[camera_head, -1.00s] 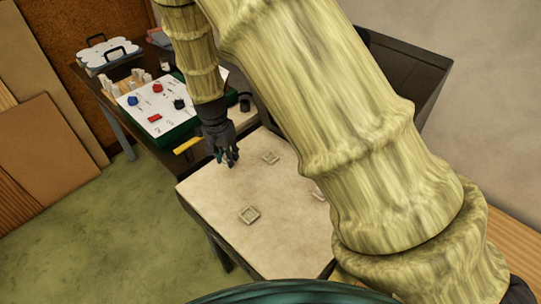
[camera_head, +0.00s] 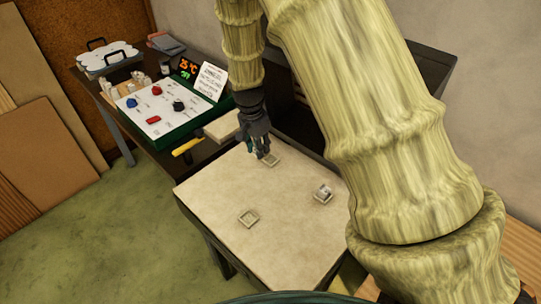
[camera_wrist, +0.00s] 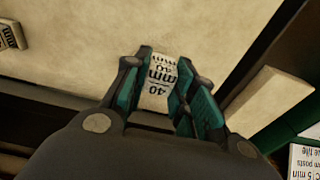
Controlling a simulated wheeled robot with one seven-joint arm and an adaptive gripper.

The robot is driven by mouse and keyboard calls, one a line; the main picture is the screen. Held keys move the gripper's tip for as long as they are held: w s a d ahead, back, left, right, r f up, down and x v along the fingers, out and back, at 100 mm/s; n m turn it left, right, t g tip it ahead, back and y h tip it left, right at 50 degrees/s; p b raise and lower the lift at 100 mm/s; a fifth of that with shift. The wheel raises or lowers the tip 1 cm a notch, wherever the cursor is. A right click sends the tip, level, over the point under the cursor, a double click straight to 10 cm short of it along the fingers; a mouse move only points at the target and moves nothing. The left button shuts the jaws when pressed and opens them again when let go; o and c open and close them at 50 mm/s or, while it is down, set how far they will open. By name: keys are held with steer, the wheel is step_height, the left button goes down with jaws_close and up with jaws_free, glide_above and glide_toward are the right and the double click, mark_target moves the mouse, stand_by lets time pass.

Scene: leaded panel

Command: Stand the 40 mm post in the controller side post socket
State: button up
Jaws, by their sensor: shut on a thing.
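My gripper (camera_head: 262,152) is shut on the 40 mm post (camera_wrist: 160,82), a pale block with "40 mm" printed on it, which shows between the teal fingers in the wrist view. In the head view my gripper is over the far part of the pale table (camera_head: 225,200), right by a square socket (camera_head: 273,161) that it partly covers. I cannot tell whether the post touches that socket; its lower end is hidden. Another square socket (camera_head: 249,217) at the front left looks empty. A third socket (camera_head: 323,194) at the right has a pale block in it.
A labelled block (camera_wrist: 10,36) shows at the wrist view's left edge. The middle of the table is clear.

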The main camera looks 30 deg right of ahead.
steer(key=d, duration=0.3)
steer(key=d+b, duration=0.1)
steer(key=shift+s+d+f, duration=0.15)
steer(key=shift+s+f, duration=0.05)
steer(key=shift+s, duration=0.05)
steer(key=shift+f+b, duration=1.5)
steer(key=shift+f, duration=0.25)
steer(key=shift+f, duration=0.1)
steer(key=o, duration=1)
steer(key=shift+o, duration=0.2)
step_height(320, 180, up, 8)
steer(key=b, duration=0.1)
steer(key=shift+s+a+f, duration=0.15)
steer(key=shift+s+a, duration=0.05)
steer(key=shift+a, duration=0.25)
